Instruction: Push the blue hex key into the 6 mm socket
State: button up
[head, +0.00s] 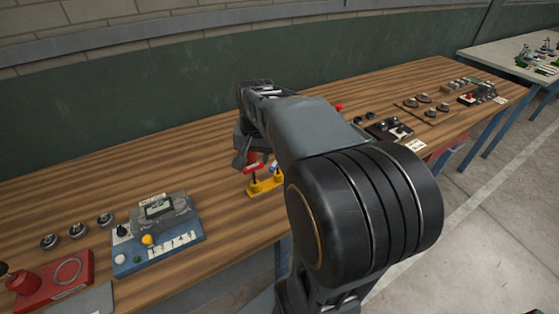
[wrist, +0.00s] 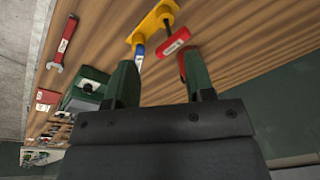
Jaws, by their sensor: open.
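A yellow holder (head: 264,186) stands on the wooden bench beyond my arm; it also shows at the top of the wrist view (wrist: 153,22). The blue hex key (wrist: 140,51) is at the holder's left end in the wrist view, close to my left finger's tip. A red-handled key (wrist: 174,41) is beside it at the holder. My gripper (wrist: 157,64) is open, with its green fingers apart and nothing seen held between them. The 6 mm socket cannot be made out, nor how deep the blue key sits.
A red wrench (wrist: 63,45) lies to the left in the wrist view. A blue-based meter box (head: 157,240) and a red device (head: 50,284) are on the bench's left part. Several knobs and small boards are toward the right end. Bare wood lies left of the holder.

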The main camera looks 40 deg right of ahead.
jog(key=w+d+m+g, duration=0.1)
jog(key=w+d+m, duration=0.3)
jog(key=d, duration=0.6)
jog(key=shift+m+y, duration=0.3)
jog(key=shift+m, duration=0.4)
jog(key=f, duration=0.6)
jog(key=shift+s+f+p, duration=0.25)
jog(key=shift+s+p, duration=0.05)
jog(key=shift+w+a+f+p, duration=0.1)
jog(key=shift+f+p, duration=0.1)
jog(key=shift+f, duration=1.45)
jog(key=shift+a+f+p, duration=0.1)
jog(key=shift+f+p, duration=0.1)
jog(key=shift+f, duration=1.4)
jog(key=shift+c, duration=0.3)
grip_shut()
